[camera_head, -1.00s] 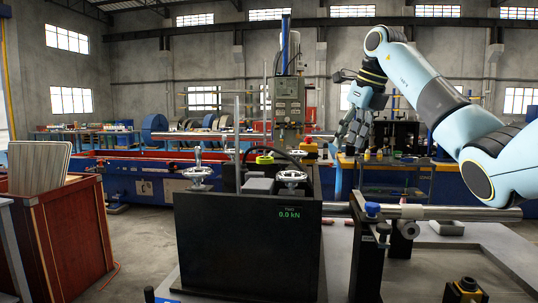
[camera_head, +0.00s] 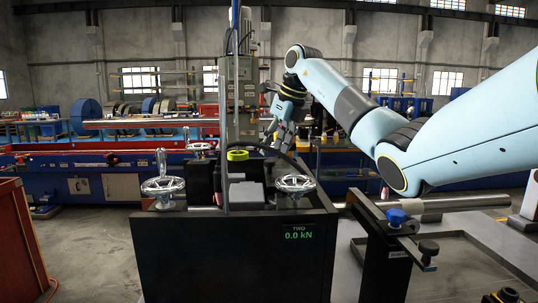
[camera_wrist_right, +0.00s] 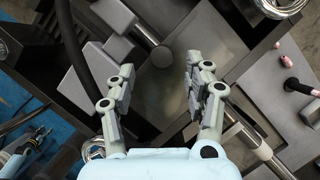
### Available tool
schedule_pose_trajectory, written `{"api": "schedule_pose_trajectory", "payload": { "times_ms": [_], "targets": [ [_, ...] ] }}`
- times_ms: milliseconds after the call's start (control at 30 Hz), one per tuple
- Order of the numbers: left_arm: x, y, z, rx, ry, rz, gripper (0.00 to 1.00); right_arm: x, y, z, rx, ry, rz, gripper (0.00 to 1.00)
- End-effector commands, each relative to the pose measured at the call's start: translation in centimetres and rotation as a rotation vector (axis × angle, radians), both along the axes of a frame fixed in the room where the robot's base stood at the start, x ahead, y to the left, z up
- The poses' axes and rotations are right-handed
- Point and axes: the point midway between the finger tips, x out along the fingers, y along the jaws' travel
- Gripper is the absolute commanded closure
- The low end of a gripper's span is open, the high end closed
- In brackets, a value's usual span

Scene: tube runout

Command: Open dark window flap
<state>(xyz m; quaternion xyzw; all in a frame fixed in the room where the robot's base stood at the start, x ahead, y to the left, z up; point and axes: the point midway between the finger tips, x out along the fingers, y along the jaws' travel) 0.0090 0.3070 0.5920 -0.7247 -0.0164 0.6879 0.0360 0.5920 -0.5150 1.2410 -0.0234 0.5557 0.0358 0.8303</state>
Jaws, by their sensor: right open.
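My right gripper (camera_head: 281,128) hangs at the end of my raised blue arm, behind and above the dark test machine (camera_head: 235,255). In the right wrist view the same gripper (camera_wrist_right: 160,82) is open, with nothing between its fingers. Beyond the fingers is a dark, partly see-through panel (camera_wrist_right: 165,100), which may be the window flap; I cannot tell its hinge or edge clearly. A grey round-ended rod (camera_wrist_right: 161,57) lies just beyond the fingertips. I cannot tell whether the fingers touch anything. My left gripper is not in view.
Handwheels (camera_head: 163,187) and a yellow-green ring (camera_head: 237,155) stand on the machine, whose display (camera_head: 298,233) reads 0.0 kN. A thin upright post (camera_head: 224,150) rises there. A blue-knobbed clamp (camera_head: 396,216) and steel bar (camera_head: 460,203) are at right. A red crate (camera_head: 20,240) is at left.

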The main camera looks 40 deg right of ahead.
Motion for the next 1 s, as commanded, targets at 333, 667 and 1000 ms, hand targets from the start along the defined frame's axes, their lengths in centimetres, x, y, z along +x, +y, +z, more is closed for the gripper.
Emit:
{"api": "schedule_pose_trajectory", "payload": {
  "times_ms": [333,667,1000],
  "targets": [
    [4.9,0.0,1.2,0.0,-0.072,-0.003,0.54,1.5,0.1,-3.7,-0.002,0.001,0.0,0.48],
    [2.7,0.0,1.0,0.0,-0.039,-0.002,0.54,1.5,0.1,-3.8,-0.002,0.0,0.0,0.55],
    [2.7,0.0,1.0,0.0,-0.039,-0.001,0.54,1.5,0.1,-3.8,-0.002,0.0,-0.001,1.0]
  ]
}}
